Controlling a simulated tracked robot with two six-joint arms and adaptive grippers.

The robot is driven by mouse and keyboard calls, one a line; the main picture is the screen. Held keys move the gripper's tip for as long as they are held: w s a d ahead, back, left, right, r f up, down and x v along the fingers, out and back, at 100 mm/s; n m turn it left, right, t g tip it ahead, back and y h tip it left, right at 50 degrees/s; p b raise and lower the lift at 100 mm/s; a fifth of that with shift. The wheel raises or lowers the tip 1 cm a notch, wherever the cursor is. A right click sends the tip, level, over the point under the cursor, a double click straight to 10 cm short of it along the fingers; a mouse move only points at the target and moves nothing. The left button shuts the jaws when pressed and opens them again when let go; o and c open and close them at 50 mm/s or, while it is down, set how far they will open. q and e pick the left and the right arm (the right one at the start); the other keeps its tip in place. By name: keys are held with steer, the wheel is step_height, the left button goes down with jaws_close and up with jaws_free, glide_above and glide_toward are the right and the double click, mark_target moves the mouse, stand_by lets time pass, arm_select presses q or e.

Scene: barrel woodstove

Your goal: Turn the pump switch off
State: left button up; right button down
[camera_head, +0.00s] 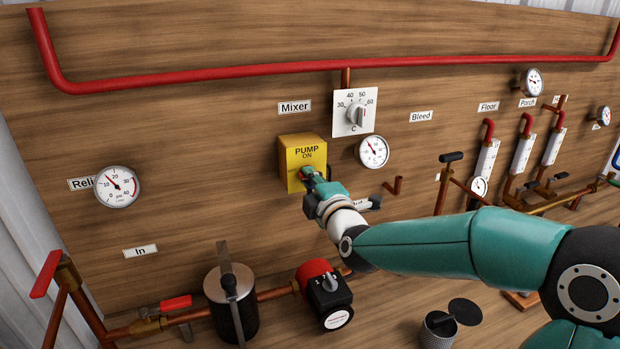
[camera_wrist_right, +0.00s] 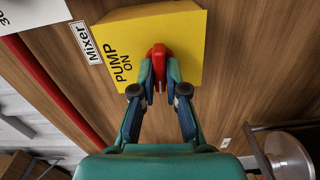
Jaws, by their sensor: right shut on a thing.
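The yellow pump switch box (camera_head: 292,167) is on the wooden wall, below the Mixer label. Its face reads PUMP, with ON below. In the right wrist view the box (camera_wrist_right: 188,38) fills the top middle, and a red switch lever (camera_wrist_right: 158,52) stands out from it. My right gripper (camera_wrist_right: 158,82) is shut on the red lever, one finger on each side. In the head view the right gripper (camera_head: 309,174) is at the box's front face and hides most of the lever. My left gripper is in neither view.
A mixer dial (camera_head: 354,112) and a round gauge (camera_head: 373,151) are close to the box on its right. A red pipe (camera_head: 270,70) runs across above. A red and black pump (camera_head: 325,295) and a dark canister (camera_head: 232,305) are below.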

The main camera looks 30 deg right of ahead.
steer(key=shift+f+n, duration=0.1)
steer(key=shift+n, duration=0.5)
steer(key=c, duration=1.2)
jaws_free()
steer(key=shift+w, duration=0.1)
steer(key=v, duration=1.2)
